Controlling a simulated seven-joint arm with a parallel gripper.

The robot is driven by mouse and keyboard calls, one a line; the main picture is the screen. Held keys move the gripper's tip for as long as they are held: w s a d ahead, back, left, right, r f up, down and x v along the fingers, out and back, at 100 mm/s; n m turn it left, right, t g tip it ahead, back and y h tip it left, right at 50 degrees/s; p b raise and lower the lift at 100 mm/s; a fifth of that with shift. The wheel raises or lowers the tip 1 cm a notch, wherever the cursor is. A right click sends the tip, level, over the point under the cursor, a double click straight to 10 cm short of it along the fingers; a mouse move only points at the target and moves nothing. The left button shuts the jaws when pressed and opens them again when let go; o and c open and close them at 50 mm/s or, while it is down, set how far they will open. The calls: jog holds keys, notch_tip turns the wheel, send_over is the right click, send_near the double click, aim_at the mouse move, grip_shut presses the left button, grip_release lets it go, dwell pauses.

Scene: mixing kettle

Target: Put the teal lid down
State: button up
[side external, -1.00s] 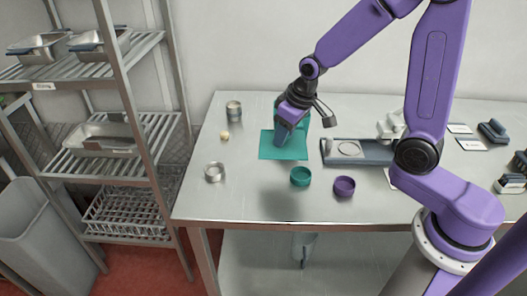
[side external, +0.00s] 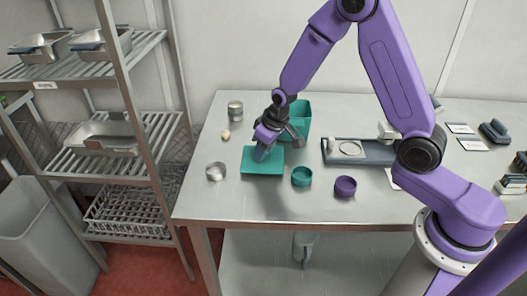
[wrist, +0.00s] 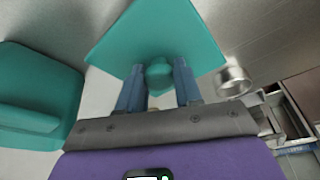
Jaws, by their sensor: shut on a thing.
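The teal lid (side external: 258,167) is a flat square plate with a round knob (wrist: 159,74). My gripper (side external: 262,153) is shut on the knob, with the two blue fingers on either side of it in the wrist view. The lid looks about level, in front of and left of the open teal bin (side external: 298,120); whether it touches the table is hard to tell. The bin also fills the left of the wrist view (wrist: 40,85). In the side view my gripper hides part of the lid and the knob.
On the table (side external: 225,200), a metal ring-like dish (side external: 216,172) lies close left of the lid. A small teal cup (side external: 302,176) and a purple cup (side external: 345,186) stand to the right. A scale (side external: 358,152) is farther right. The table front is clear.

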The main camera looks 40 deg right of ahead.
jog(key=shift+f, duration=0.35)
jog(key=shift+f, duration=0.2)
jog(key=o, duration=1)
jog(key=shift+r, duration=0.1)
jog(key=v, duration=1.2)
jog(key=shift+r, duration=0.1)
jog(key=shift+s, duration=0.15)
